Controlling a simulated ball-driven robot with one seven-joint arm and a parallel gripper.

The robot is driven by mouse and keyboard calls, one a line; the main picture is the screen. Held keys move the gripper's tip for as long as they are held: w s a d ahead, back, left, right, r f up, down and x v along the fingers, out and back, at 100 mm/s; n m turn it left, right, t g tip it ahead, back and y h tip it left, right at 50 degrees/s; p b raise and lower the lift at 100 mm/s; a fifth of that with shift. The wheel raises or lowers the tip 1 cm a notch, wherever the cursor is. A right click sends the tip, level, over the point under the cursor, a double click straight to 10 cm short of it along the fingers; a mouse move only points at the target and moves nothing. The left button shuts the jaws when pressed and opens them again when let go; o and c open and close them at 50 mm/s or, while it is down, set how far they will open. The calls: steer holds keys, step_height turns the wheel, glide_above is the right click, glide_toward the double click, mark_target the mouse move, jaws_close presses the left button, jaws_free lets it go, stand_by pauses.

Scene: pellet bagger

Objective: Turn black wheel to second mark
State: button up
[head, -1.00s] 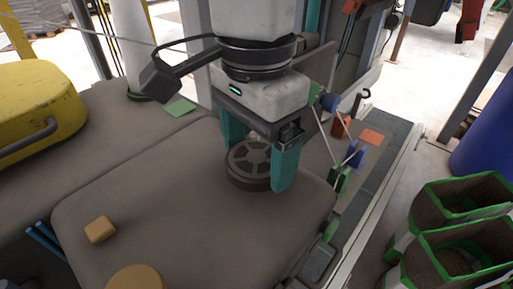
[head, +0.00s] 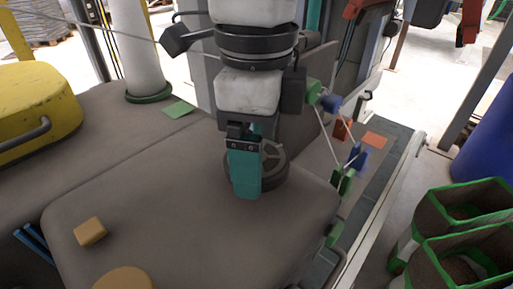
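The black wheel (head: 272,168) is a spoked handwheel lying flat on the grey-brown machine top, near its back right. My gripper (head: 251,168) points down over it. One teal finger stands in front of the wheel and covers its left middle part. Only a bit of the other finger shows, behind the first, so I cannot tell the gap between them or whether they touch the rim. I cannot make out any marks around the wheel.
A tan block (head: 90,232) and a round tan disc (head: 124,279) lie at the front left. A yellow cover (head: 35,110) stands at the left. Green and blue parts with a thin cord (head: 330,150) stand close right of the wheel. Green-rimmed bins (head: 462,240) stand at the right.

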steer(key=shift+m, duration=1.2)
steer(key=o, duration=0.9)
steer(key=shift+c, duration=0.2)
steer(key=shift+r, duration=0.1)
step_height(320, 180, up, 11)
steer(key=shift+f, duration=0.2)
